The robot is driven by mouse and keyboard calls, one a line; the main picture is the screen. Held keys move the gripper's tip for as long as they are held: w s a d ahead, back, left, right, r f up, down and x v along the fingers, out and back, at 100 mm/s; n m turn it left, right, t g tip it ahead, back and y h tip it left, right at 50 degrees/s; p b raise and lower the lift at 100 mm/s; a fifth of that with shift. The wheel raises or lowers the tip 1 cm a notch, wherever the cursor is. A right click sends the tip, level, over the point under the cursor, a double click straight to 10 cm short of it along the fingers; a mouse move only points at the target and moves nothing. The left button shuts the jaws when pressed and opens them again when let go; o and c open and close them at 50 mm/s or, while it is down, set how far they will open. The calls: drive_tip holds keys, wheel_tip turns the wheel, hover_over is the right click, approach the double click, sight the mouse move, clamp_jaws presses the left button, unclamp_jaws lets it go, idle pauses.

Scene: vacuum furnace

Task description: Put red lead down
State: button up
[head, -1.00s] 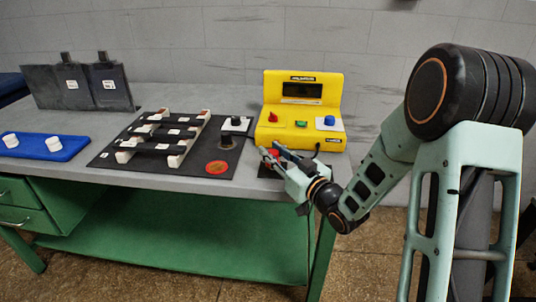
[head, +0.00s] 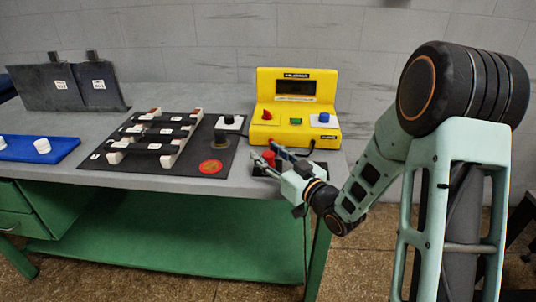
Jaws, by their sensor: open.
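The red lead (head: 268,158) is a small red piece at the front right of the table, in front of the yellow meter box. It appears to stand on a small dark pad (head: 261,172). My gripper (head: 272,162) is open, with its fingers pointing left around or just beside the red lead; I cannot tell whether they touch it.
The yellow box (head: 286,88) has red, green and blue knobs on its front. A dark board (head: 226,158) with white-ended bars lies left of the gripper. A blue tray (head: 62,146) and dark plates (head: 45,90) are farther left. The table's front edge (head: 250,186) is close below the gripper.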

drive_tip(key=shift+r, duration=0.2)
drive_tip(key=v, duration=1.2)
